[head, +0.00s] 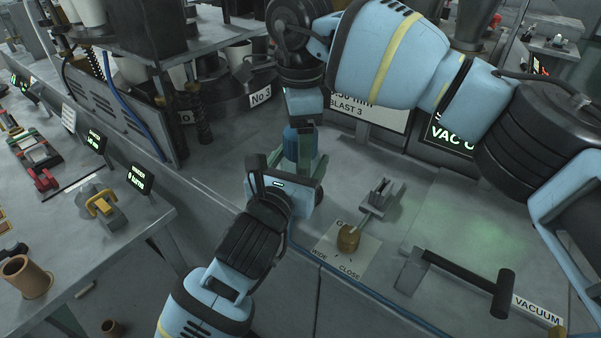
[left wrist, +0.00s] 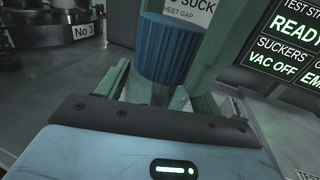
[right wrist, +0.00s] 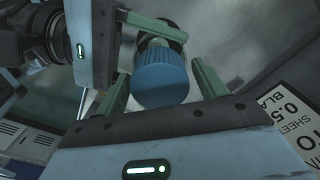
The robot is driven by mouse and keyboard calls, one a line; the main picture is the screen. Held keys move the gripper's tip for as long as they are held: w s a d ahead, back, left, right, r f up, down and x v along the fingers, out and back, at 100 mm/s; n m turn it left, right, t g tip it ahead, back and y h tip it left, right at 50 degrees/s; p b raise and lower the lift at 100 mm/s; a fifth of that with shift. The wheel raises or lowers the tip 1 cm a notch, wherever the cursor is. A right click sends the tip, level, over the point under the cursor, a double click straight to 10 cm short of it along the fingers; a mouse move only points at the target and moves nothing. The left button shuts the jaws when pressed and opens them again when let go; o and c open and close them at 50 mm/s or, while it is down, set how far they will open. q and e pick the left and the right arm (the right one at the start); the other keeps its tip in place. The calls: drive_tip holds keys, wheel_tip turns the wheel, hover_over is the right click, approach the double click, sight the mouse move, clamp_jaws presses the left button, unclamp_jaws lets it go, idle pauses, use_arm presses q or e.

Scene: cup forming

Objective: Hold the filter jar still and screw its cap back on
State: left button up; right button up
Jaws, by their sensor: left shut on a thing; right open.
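The ribbed blue cap (head: 298,142) sits upright over the filter jar, between my two grippers. In the left wrist view the cap (left wrist: 168,48) stands above the pale, see-through jar (left wrist: 162,94). My left gripper (head: 297,166) is shut on the jar from the near side, below the cap. My right gripper (head: 302,122) comes down from above. In the right wrist view its green fingers (right wrist: 162,84) stand open on either side of the cap (right wrist: 160,76), with gaps visible. The cap hides the jar's neck, so I cannot tell how it is seated.
A brass gap knob (head: 348,238) stands on the bench to the right, near a black vacuum lever (head: 470,282). A VAC display (head: 450,137) is behind. A side table at left holds a yellow clamp (head: 102,205) and a brown cup (head: 27,277). The grey bench between is mostly clear.

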drive_tip(key=shift+f, duration=0.15)
drive_tip(key=c, duration=1)
drive_tip(key=m, duration=0.4)
drive_tip(key=shift+m, duration=0.4)
drive_tip(key=o, duration=1.1)
drive_tip(key=shift+r, duration=2.25)
drive_tip(key=shift+c, duration=0.5)
